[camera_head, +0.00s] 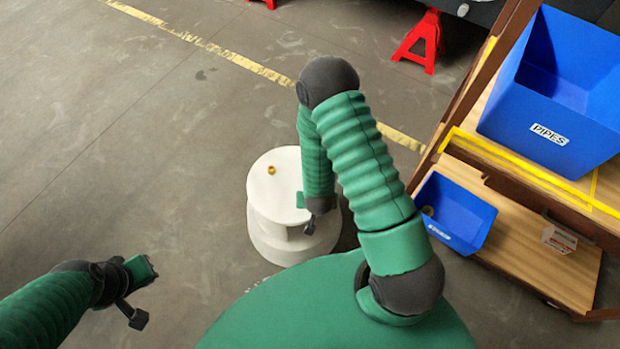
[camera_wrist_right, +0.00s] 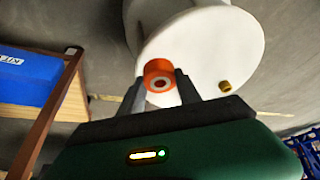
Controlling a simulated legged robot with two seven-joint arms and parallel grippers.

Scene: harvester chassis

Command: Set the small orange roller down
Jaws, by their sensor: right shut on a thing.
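The small orange roller (camera_wrist_right: 159,72) shows in the right wrist view between the fingers of my right gripper (camera_wrist_right: 160,90), which is shut on it. Its pale centre faces the camera. Behind it is the round top of a white stand (camera_wrist_right: 222,38); I cannot tell whether the roller touches it. In the head view my right gripper (camera_head: 308,214) is at the right part of the white stand (camera_head: 268,205), and the roller is hidden there. My left gripper (camera_head: 143,296) is at the lower left over the floor, apart from everything, with its fingers spread and nothing between them.
A small brass-coloured part (camera_head: 271,170) sits on the stand's top. At right, a wooden shelf unit (camera_head: 545,268) holds a large blue bin (camera_head: 590,110) labelled PIPES and a smaller blue bin (camera_head: 470,215). Red jack stands (camera_head: 420,42) are at the back. Floor left of the stand is clear.

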